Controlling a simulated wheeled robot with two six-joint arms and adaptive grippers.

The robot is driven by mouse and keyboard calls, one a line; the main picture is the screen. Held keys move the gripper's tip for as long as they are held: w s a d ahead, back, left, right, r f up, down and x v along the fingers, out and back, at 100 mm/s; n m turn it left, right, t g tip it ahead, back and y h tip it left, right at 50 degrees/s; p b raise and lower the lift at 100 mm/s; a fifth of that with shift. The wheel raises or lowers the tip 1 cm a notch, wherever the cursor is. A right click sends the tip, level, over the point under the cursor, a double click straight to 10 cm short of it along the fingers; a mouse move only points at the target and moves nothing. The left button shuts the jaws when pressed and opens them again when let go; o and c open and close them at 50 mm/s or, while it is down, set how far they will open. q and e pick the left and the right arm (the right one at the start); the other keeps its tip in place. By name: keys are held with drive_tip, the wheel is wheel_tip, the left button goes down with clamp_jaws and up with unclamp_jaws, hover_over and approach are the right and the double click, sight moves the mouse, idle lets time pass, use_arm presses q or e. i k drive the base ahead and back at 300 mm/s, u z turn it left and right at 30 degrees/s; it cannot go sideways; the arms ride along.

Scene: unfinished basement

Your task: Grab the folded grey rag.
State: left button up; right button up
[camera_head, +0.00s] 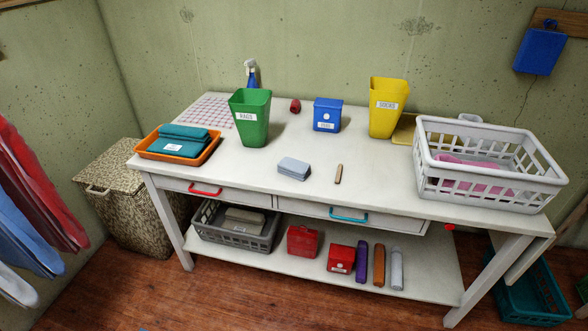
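A folded grey rag (294,168) lies flat on the white table (340,205), near the middle and close to the front edge. It is a small stacked bundle with a bluish-grey tint, and nothing covers it. Neither of my grippers is in the head view.
A wooden peg-like piece (338,174) lies right of the rag. A green RAGS bin (254,134), blue box (327,115) and yellow SOCKS bin (386,108) stand behind. An orange tray (211,150) is left; a white basket (503,185) is right. The surface around the rag is clear.

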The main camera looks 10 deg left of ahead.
sight(300, 170)
drive_tip(key=u, duration=1.75)
drive_tip(key=i, duration=0.85)
drive_tip(key=z, duration=3)
